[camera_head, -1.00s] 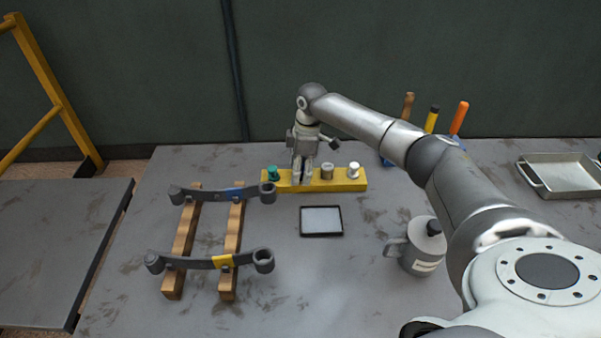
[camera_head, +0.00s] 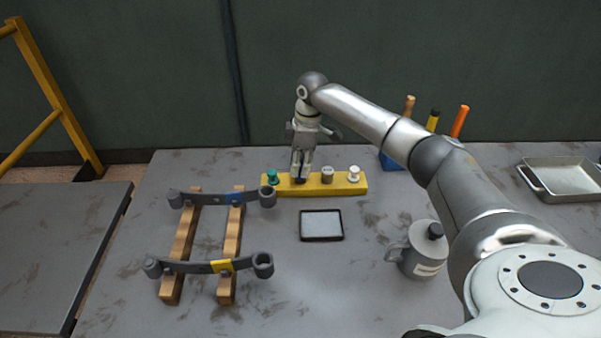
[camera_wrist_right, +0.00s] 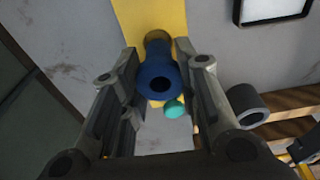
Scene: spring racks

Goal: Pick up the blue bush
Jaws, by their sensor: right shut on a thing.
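The blue bush (camera_wrist_right: 157,82) sits between the fingers of my right gripper (camera_wrist_right: 158,95) in the right wrist view, with its hollow end facing the camera. In the head view my right gripper (camera_head: 301,172) points down at the yellow holder (camera_head: 315,190), and only a small dark blue part of the bush shows at its fingertips. The gripper is shut on the bush. I cannot tell whether the bush still touches the holder. My left gripper is not in view.
On the holder stand a green bush (camera_head: 272,176) to the left, and a grey-brown bush (camera_head: 327,174) and a white bush (camera_head: 354,173) to the right. Leaf springs (camera_head: 215,266) lie on wooden bars. A dark-framed tray (camera_head: 321,225) and a grey can (camera_head: 424,252) are nearer.

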